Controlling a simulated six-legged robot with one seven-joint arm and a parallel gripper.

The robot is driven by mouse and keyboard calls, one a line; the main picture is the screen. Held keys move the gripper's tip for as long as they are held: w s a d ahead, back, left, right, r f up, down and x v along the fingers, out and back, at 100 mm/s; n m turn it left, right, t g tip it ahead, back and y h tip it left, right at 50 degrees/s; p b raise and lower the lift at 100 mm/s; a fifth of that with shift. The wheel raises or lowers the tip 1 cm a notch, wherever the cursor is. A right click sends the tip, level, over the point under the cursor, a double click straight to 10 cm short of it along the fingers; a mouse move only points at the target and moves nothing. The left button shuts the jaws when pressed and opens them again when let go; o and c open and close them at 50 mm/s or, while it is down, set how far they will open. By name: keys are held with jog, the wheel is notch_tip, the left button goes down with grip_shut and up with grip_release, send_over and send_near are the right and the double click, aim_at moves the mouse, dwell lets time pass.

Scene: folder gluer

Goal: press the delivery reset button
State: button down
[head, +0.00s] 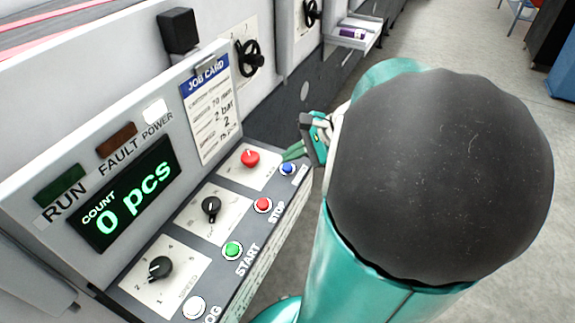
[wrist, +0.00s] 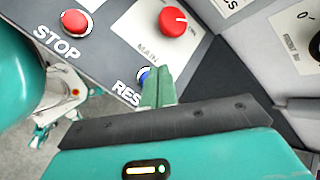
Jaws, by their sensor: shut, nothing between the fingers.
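The blue reset button (head: 287,169) sits at the right end of the button row on the sloped console, past the red stop button (head: 263,205). In the wrist view the blue button (wrist: 142,76) is partly hidden behind my fingers, beside a label of which "RES" shows. My gripper (head: 293,153) is shut and empty, with its fingertips close to the blue button. In the wrist view my gripper's tips (wrist: 161,72) overlap the button's right side. I cannot tell whether they touch it.
A red main knob (head: 250,158) stands close to my fingertips. The green start button (head: 232,250), white jog button (head: 194,307) and black knobs (head: 160,268) lie nearer. The upright display (head: 127,205) reads "0 pcs". A job card (head: 208,108) hangs behind the console.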

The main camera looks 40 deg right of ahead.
aim_at(293, 167)
jog(key=shift+r, duration=2.5)
jog(key=s+a+n+g+h, duration=0.1)
jog(key=a+n+h, duration=0.1)
jog(key=a+n, duration=0.8)
jog(key=s+a+n+g+h, duration=0.1)
jog(key=s+a+n+h, duration=0.1)
jog(key=a+n, duration=0.8)
jog(key=a, duration=0.3)
jog(key=shift+s+a+r+n+h, duration=0.15)
jog(key=shift+s+a+n+h, duration=0.15)
jog(key=shift+n+h, duration=0.1)
jog(key=shift+a, duration=0.25)
